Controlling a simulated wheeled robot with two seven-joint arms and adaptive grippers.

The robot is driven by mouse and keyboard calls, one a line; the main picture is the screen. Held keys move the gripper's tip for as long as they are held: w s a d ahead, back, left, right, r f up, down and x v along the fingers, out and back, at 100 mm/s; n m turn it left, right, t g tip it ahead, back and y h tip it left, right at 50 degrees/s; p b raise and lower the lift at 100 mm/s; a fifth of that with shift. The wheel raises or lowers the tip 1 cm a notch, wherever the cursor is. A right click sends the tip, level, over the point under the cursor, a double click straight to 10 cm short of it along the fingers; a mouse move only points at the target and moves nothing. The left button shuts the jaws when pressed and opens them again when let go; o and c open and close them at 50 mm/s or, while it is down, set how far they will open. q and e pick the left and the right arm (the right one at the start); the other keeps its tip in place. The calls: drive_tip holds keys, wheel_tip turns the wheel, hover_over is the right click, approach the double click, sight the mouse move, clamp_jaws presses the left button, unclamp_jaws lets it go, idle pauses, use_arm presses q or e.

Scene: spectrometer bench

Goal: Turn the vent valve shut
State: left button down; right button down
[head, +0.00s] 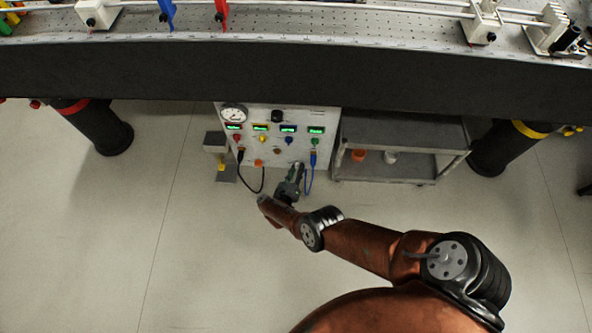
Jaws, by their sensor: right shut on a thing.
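The white control panel (327,149) stands under the bench, with a round gauge (233,114), a black knob (277,116), several lit displays and several small coloured knobs. My right gripper (298,170) is at the lower part of the panel front, between the black cable and the blue cable. It is shut on what appears to be the vent valve, which the fingers hide. I cannot make out how far the valve is turned. My left gripper is not in view.
A black cable (252,190) and a blue cable (308,183) hang beside my right gripper. A grey cart (400,133) stands right of the panel. Bench legs (100,128) and (508,147) stand on either side. The floor in front is clear.

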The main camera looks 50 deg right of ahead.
drive_tip(key=shift+s+d, duration=0.1)
drive_tip(key=shift+d, duration=0.05)
drive_tip(key=c, duration=1.8)
unclamp_jaws()
drive_tip(key=shift+o, duration=1)
